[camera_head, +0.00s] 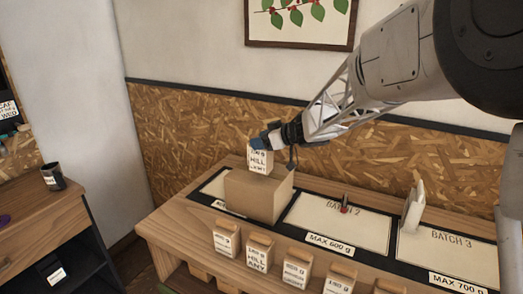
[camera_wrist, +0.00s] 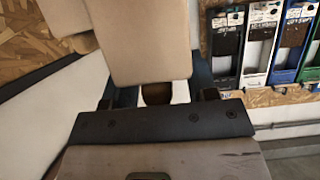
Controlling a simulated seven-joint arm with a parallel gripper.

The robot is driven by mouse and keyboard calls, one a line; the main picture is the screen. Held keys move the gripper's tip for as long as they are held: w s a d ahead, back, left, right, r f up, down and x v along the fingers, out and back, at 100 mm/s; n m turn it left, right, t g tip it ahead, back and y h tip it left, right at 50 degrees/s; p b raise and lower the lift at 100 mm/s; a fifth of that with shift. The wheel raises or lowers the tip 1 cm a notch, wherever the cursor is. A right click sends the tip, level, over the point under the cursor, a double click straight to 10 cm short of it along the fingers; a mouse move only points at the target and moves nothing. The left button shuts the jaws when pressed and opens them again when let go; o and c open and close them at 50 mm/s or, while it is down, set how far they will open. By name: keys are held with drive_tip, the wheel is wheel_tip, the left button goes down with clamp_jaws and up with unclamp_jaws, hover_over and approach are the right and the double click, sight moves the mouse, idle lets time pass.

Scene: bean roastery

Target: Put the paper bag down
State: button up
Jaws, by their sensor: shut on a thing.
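A small paper bag with a white printed label (camera_head: 260,160) is upright in my gripper (camera_head: 264,143), above or just behind the top of a plain brown cardboard box (camera_head: 254,198). I cannot tell whether the bag touches the box. In the wrist view, the bag's tan side (camera_wrist: 145,40) fills the space between the dark blue fingers (camera_wrist: 152,90), which are shut on it. The box stands on the left panel of the counter and hides most of that panel.
The Batch 2 panel (camera_head: 325,230) holds a small dark item with a red spot (camera_head: 345,208). A pale upright packet (camera_head: 413,207) stands by the Batch 3 panel (camera_head: 440,258). Several labelled bags (camera_head: 259,252) line the counter's front. A dark cup (camera_head: 53,177) is on the left cabinet.

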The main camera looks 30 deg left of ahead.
drive_tip(key=shift+f, duration=1.7)
drive_tip(key=shift+f, duration=0.15)
drive_tip(key=o, duration=1.3)
drive_tip(key=shift+o, duration=0.2)
drive_tip(key=shift+d+r, duration=0.15)
drive_tip(key=shift+r, duration=0.05)
drive_tip(key=v, duration=1.1)
drive_tip(key=shift+d, duration=0.4)
drive_tip(key=shift+r, duration=0.1)
